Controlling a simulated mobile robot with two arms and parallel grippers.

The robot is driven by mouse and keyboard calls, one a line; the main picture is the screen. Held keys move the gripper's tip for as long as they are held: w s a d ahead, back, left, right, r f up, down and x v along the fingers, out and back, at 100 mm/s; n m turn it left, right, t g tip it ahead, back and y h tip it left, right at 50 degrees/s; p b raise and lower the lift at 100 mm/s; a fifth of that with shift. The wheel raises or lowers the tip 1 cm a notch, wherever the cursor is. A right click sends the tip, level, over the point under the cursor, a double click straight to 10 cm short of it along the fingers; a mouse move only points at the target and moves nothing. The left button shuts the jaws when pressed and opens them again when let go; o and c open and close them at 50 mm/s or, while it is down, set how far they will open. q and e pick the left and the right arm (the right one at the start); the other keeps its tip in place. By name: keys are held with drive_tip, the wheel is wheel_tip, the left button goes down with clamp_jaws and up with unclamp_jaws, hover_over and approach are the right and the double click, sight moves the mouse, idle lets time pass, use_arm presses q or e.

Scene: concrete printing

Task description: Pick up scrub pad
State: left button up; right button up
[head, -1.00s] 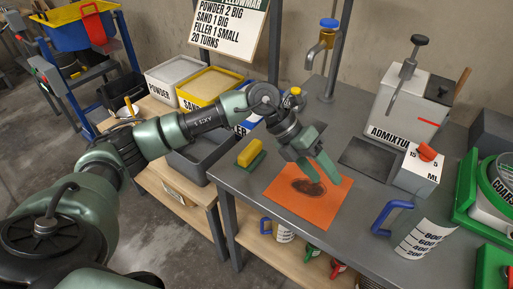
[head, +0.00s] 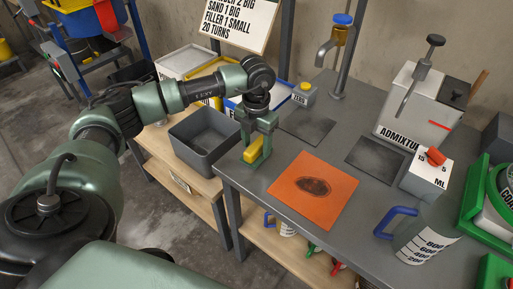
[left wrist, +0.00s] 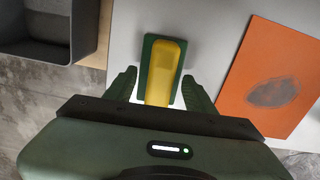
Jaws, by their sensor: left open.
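The scrub pad (head: 253,150) has a yellow grip on a green base and lies near the left edge of the grey table. In the left wrist view the scrub pad (left wrist: 165,68) lies between the two fingers. My left gripper (head: 257,147) is open and comes down over the pad, one finger on each side. In the left wrist view the left gripper (left wrist: 160,90) shows a gap between each finger and the yellow grip. My right gripper is not in view.
An orange mat (head: 330,205) with a dark smudge lies right of the pad. A grey bin (head: 203,142) stands left of the table edge. A jug (head: 425,235) and an admixture box (head: 420,105) stand farther right.

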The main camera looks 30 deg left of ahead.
sight(257, 144)
use_arm(q)
drive_tip(key=shift+f, duration=0.3)
clamp_jaws()
drive_tip(key=shift+r, duration=0.15)
wheel_tip(257, 144, up, 20)
drive_tip(key=b, duration=0.1)
drive_tip(key=shift+b, duration=0.35)
